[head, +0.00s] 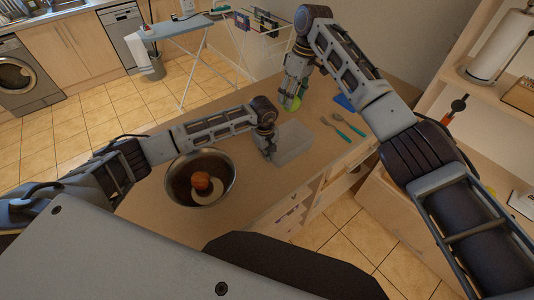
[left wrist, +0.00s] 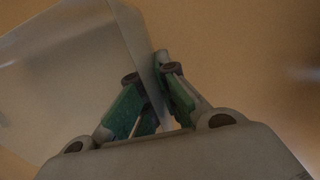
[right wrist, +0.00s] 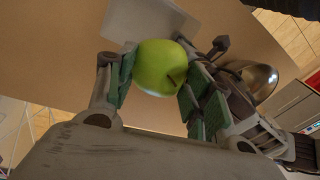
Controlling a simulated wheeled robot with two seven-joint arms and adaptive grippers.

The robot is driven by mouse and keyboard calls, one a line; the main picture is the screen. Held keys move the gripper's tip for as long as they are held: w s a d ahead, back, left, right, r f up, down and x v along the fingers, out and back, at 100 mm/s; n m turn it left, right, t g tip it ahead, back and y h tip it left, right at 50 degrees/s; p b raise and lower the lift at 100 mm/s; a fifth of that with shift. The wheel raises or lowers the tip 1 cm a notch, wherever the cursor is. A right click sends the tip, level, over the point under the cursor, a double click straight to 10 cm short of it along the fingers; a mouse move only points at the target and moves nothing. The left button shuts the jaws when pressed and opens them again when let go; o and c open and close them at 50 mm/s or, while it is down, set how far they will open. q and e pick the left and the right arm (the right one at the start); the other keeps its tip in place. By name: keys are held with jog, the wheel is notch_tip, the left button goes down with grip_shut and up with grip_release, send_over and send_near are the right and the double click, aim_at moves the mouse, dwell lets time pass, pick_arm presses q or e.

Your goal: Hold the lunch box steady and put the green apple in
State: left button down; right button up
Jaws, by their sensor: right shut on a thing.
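The green apple (head: 291,103) is held between the fingers of my right gripper (head: 293,93), above the far part of the counter. In the right wrist view the apple (right wrist: 160,67) sits between the green pads, with the lunch box beyond it. The lunch box (head: 296,142) is a pale, see-through open box on the counter, nearer than the apple. My left gripper (head: 268,150) is at its left side. In the left wrist view, the fingers (left wrist: 153,76) stand on either side of the box wall (left wrist: 75,75), with a small gap showing.
A metal bowl (head: 233,180) with a reddish-orange fruit (head: 201,181) and a pale curved thing stands left of the box. Green-handled cutlery (head: 344,134) and a blue item (head: 344,102) lie to the right. The counter's front edge is close to the box.

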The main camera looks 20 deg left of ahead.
jog(key=shift+f, duration=0.15)
notch_tip(320, 180, down, 12)
dwell(2.3)
jog(key=o, duration=1.5)
jog(key=shift+w+d+r, duration=0.2)
jog(key=shift+d+r, duration=0.05)
jog(key=shift+r, duration=1.75)
jog(key=shift+w+d+r, duration=0.25)
jog(key=shift+d+r, duration=0.05)
jog(key=shift+r, duration=1.7)
jog(key=shift+w+d+r, duration=0.2)
jog(key=shift+d+r, duration=0.05)
jog(key=shift+r, duration=1.75)
